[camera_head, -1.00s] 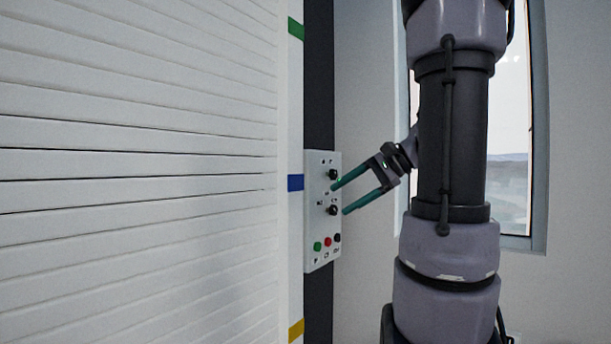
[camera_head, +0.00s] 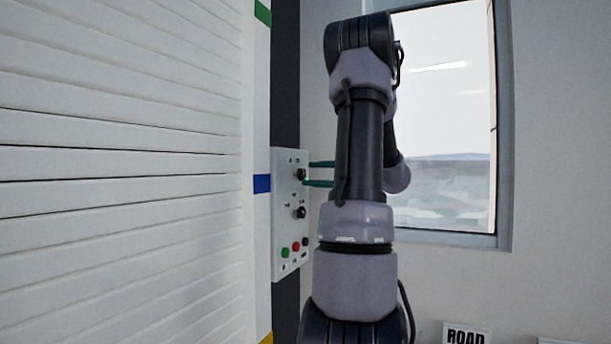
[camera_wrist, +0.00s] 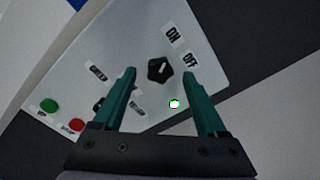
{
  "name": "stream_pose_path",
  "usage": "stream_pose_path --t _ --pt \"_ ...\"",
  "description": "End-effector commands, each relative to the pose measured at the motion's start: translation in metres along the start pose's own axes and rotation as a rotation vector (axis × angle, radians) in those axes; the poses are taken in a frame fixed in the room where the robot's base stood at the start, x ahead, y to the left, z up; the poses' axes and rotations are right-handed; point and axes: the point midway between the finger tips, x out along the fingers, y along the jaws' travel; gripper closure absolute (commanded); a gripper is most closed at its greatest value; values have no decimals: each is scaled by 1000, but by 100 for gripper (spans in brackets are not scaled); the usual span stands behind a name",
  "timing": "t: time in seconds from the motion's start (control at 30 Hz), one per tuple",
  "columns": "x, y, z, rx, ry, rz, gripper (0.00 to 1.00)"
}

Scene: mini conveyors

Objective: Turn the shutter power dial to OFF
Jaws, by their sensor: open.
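The grey-white control panel (camera_head: 283,215) is on the dark post beside the shutter (camera_head: 120,160). Its upper black dial (camera_head: 300,174) is the one with ON and OFF labels; it shows in the wrist view (camera_wrist: 156,69) with a pale pointer mark. I cannot tell surely which label the mark points to. My gripper (camera_head: 308,174) is open, with teal fingers level with this dial, one above and one below. In the wrist view its fingertips (camera_wrist: 159,73) lie on either side of the dial. I cannot tell if they touch it. My arm hides the wrist in the head view.
A lower black dial (camera_head: 300,212) is partly behind one finger in the wrist view. Green (camera_head: 285,252), red (camera_head: 296,247) and black (camera_head: 305,242) buttons sit at the panel's bottom. A bright greenish light (camera_wrist: 174,103) shows near the dial. A window (camera_head: 450,150) is at right.

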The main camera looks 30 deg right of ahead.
Motion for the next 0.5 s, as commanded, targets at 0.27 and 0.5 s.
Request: stream_pose_path --t 0.27,0.5 --pt "26 0 0 0 -1 0 25" --pt "28 0 0 0 0 0 25"
